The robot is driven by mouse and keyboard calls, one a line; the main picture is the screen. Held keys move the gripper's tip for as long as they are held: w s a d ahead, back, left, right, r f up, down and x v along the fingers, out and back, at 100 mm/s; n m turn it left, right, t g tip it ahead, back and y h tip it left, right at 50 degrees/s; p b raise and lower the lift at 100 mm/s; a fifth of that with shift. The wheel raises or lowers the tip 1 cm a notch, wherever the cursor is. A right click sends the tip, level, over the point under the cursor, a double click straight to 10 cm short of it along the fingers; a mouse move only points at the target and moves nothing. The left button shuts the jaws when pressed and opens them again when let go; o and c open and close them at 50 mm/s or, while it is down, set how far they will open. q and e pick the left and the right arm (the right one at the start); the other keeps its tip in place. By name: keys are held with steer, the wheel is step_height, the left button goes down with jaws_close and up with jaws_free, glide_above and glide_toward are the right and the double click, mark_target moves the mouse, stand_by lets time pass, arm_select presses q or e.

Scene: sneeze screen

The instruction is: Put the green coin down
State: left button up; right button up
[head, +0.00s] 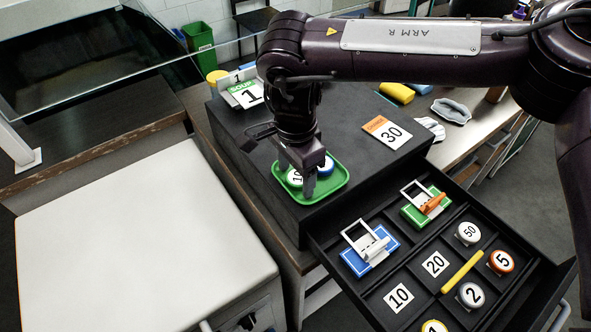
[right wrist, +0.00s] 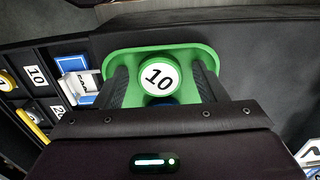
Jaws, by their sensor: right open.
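The green coin (right wrist: 160,77), with a white face marked 10, lies in the green tray (right wrist: 205,51) in the right wrist view. In the head view the green coin (head: 293,179) is partly hidden by my fingers, and the tray (head: 338,184) sits on the black counter box. My right gripper (head: 314,184) is low over the tray. Its fingers stand open on either side of the coin, with a gap in the right wrist view (right wrist: 160,70). A blue coin (head: 325,167) lies beside the green coin. My left gripper is out of view.
An open black drawer (head: 385,285) below right holds several numbered coins, a yellow bar and banknote clips. A white-topped surface (head: 140,240) is at left.

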mark_target(295, 178)
steer(key=shift+r, duration=0.5)
step_height(295, 178, up, 11)
steer(key=b, duration=0.1)
steer(key=shift+r, duration=0.2)
